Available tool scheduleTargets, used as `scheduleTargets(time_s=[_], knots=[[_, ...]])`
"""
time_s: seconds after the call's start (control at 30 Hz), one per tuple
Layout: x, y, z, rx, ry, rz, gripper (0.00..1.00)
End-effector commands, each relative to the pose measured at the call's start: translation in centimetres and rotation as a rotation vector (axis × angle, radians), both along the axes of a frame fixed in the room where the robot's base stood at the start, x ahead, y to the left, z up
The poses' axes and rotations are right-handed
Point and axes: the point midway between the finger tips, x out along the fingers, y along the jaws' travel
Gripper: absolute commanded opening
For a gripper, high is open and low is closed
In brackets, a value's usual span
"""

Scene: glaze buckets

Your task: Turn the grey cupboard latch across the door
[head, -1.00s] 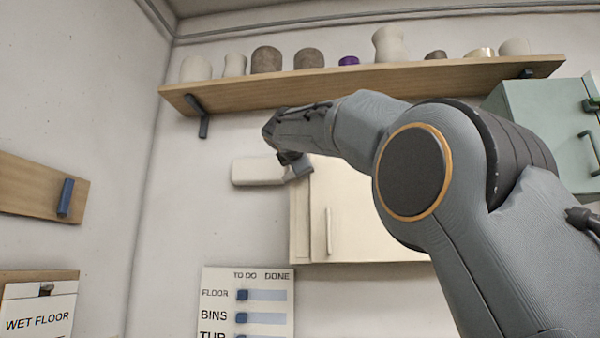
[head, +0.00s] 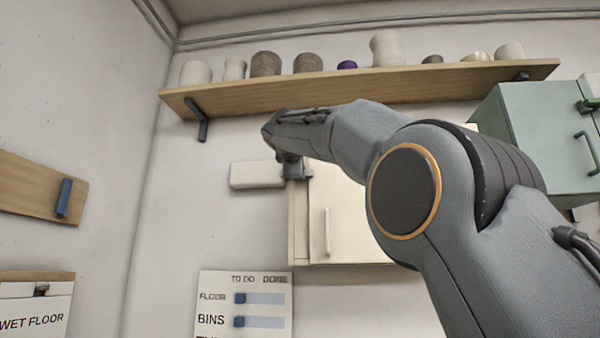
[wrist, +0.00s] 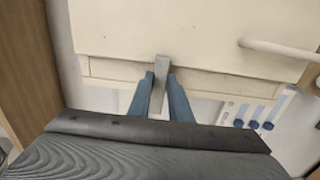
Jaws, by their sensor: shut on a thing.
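The grey latch (wrist: 160,82) shows in the wrist view as a short bar between my two blue fingers. My gripper (wrist: 161,77) is shut on it. The latch's far end overlaps the edge of the cream cupboard door (wrist: 160,28). In the head view my gripper (head: 297,172) is at the upper left edge of the cream cupboard (head: 345,215); the latch cannot be told apart from the gripper there. The door looks closed. Its pale bar handle (head: 327,232) also shows in the wrist view (wrist: 280,48).
A wooden shelf (head: 370,88) with several pots runs above my arm. A pale box (head: 257,174) is on the wall just left of the gripper. A green cabinet (head: 545,135) hangs at the right. A slider board (head: 246,283) is below.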

Motion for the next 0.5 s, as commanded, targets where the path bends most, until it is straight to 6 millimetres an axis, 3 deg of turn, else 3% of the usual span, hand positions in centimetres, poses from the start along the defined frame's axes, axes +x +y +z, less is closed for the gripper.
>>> scheduleTargets(time_s=[0.27, 0.3, 0.4, 0.5], knots=[[0.02, 0.01, -0.07, 0.002, 0.002, 0.000, 0.00], [0.02, 0.01, -0.07, 0.002, 0.002, 0.000, 0.21], [0.02, 0.01, -0.06, 0.002, 0.001, 0.000, 0.37], [0.02, 0.01, -0.05, 0.001, 0.001, 0.000, 0.37]])
